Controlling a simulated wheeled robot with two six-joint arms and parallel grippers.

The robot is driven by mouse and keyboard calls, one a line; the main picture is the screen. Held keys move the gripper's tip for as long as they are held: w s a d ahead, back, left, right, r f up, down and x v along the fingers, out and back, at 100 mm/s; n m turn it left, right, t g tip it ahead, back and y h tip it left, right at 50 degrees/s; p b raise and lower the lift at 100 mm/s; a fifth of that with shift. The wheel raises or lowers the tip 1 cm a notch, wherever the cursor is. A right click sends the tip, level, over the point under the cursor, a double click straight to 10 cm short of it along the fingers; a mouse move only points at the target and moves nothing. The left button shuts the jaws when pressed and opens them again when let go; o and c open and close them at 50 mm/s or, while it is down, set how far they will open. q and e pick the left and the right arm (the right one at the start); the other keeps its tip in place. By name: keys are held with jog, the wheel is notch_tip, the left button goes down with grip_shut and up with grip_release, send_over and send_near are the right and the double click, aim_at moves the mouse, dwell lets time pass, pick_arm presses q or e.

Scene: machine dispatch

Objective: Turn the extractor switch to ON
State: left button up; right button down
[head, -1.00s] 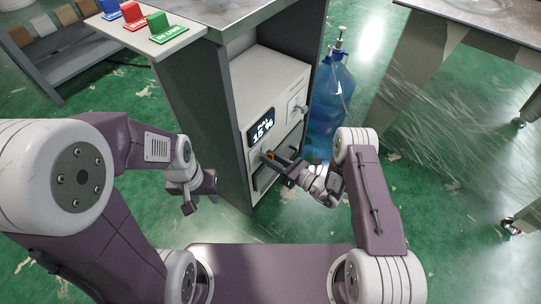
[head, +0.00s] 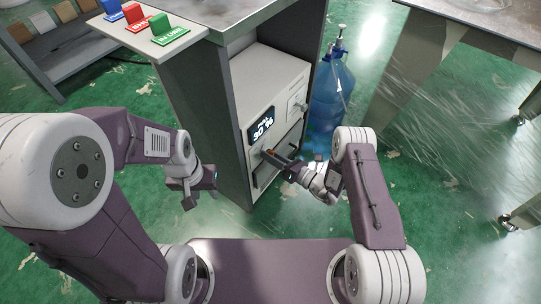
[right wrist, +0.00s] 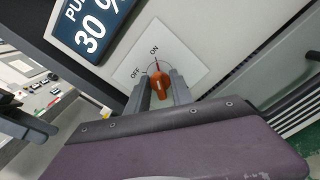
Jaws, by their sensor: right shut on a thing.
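The extractor switch is an orange knob (right wrist: 158,84) on a white plate with OFF and ON labels. In the right wrist view its narrow end points up toward the ON label. My right gripper (right wrist: 160,92) has one finger on each side of the knob and is shut on it. In the head view the right gripper (head: 274,158) reaches the front of the extractor unit (head: 268,88), just below its display (head: 262,130), which reads 30. My left gripper (head: 192,192) hangs left of the cabinet, away from the switch; its jaw opening is unclear.
The unit sits inside a grey cabinet (head: 186,120). Blue, red and green signs stand on a ledge (head: 165,45) at its upper left. A blue water bottle (head: 330,95) stands to its right. A metal table (head: 480,20) is at the upper right.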

jog(key=c, duration=1.5)
grip_release()
jog(key=shift+s+d, duration=0.15)
jog(key=shift+d, duration=0.1)
jog(key=p+v, duration=0.3)
jog(key=v, duration=0.5)
jog(key=shift+s+d+p, duration=0.2)
jog(key=shift+p, duration=0.15)
